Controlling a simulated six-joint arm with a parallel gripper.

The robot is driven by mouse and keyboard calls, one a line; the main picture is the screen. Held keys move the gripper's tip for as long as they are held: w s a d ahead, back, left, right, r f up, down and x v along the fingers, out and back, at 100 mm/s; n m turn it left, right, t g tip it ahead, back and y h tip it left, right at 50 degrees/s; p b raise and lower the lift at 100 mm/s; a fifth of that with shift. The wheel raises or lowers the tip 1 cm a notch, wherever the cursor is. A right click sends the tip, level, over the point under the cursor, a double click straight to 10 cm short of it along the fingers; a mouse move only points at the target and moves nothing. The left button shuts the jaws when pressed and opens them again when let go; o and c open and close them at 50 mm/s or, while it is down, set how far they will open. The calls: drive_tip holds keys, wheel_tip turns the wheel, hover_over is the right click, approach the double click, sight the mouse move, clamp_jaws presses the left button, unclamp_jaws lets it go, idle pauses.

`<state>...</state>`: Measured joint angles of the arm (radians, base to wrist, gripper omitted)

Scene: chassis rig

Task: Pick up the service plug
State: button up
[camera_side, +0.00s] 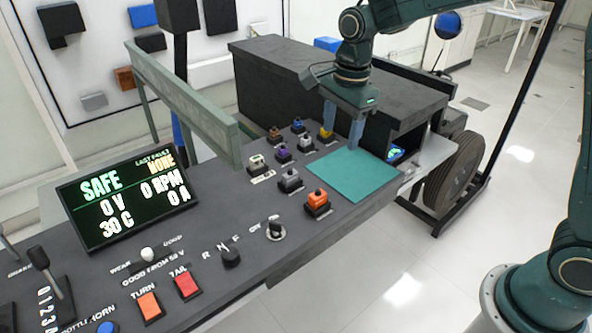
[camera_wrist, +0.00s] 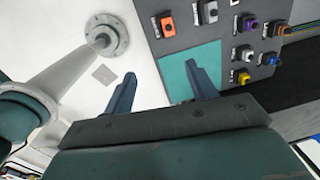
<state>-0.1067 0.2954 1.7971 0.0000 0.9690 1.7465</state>
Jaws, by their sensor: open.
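Several coloured plugs stand on the dark console, and no readable label shows which is the service plug. The orange plug (camera_side: 317,200) stands apart at the front, near the teal mat; it also shows in the wrist view (camera_wrist: 167,24). The others include a purple plug (camera_side: 283,153), a pale plug (camera_side: 257,163), a grey plug (camera_side: 291,180) and a brown plug (camera_side: 275,133). My gripper (camera_side: 341,142) is open and empty above the back of the mat; its fingers (camera_wrist: 160,70) are spread in the wrist view. A yellow plug (camera_side: 326,132) is partly hidden behind one finger.
The teal mat (camera_side: 352,174) is bare. A dark box housing (camera_side: 340,85) stands behind the plugs, and a green-grey rail (camera_side: 180,100) rises at the left. A display (camera_side: 128,198) reads SAFE and 0 V. Switches and a lever (camera_side: 45,265) fill the front left.

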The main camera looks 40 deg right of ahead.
drive_tip(key=w+a+f+m+g, duration=0.1)
drive_tip(key=w+f+m, duration=0.2)
drive_tip(key=w+f, duration=0.1)
drive_tip(key=shift+a+f+m, duration=0.25)
drive_tip(key=shift+f+m, duration=0.15)
drive_tip(key=shift+f, duration=0.3)
drive_tip(key=shift+f, duration=0.1)
hover_over(318, 190)
drive_tip(key=shift+s+f, duration=0.15)
drive_tip(key=shift+f, duration=4.05)
drive_tip(key=shift+f, duration=2.6)
drive_tip(key=c, duration=1.1)
